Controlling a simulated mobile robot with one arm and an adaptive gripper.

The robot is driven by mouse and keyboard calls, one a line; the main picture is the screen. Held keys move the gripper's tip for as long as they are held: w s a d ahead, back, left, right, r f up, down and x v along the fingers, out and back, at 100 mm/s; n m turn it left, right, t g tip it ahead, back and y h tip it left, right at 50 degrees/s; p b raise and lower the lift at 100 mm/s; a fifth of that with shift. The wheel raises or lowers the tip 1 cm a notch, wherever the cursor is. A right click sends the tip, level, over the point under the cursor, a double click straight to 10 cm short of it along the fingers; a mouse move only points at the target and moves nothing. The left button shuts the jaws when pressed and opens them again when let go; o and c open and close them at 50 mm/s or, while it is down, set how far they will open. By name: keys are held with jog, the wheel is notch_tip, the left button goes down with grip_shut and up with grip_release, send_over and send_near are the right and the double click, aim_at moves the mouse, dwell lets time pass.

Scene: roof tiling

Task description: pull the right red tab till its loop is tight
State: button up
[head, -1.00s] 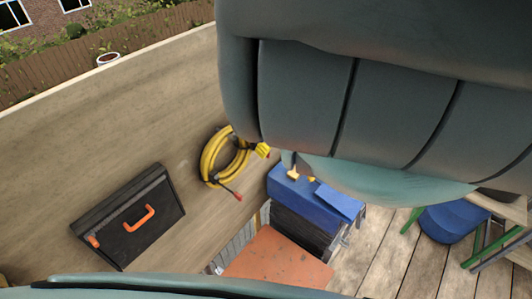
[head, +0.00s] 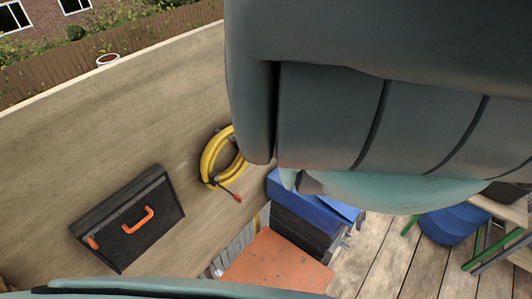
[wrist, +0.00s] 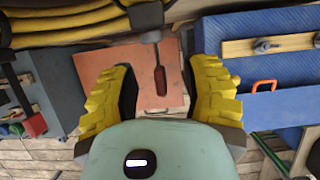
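The right red tab (wrist: 161,82) hangs on a thin dark strap from a black buckle (wrist: 147,16) on the yellow hose coil (wrist: 65,28). My gripper (wrist: 160,95) is open, with its yellow fingers on either side of the tab and visible gaps to both. Another red tab (wrist: 36,125) hangs at the left of the wrist view. In the head view, the coil (head: 211,160) is on the wooden wall, with one red tab (head: 237,198) showing below it. My arm hides the coil's right part and my gripper there. How tight the right loop is, I cannot tell.
An orange-red board (head: 276,264) lies below the coil. A blue-topped box (head: 305,205) stands to the right. Wooden decking (head: 385,250) is partly clear.

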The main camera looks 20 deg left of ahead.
grip_shut()
dwell(0.4)
jog(key=shift+s+d+p, duration=0.35)
jog(key=shift+d+p, duration=0.55)
jog(key=shift+d, duration=0.05)
jog(key=shift+s+d+p, duration=0.3)
jog(key=shift+d+p, duration=0.55)
jog(key=shift+d, duration=0.05)
jog(key=o, duration=0.5)
grip_release()
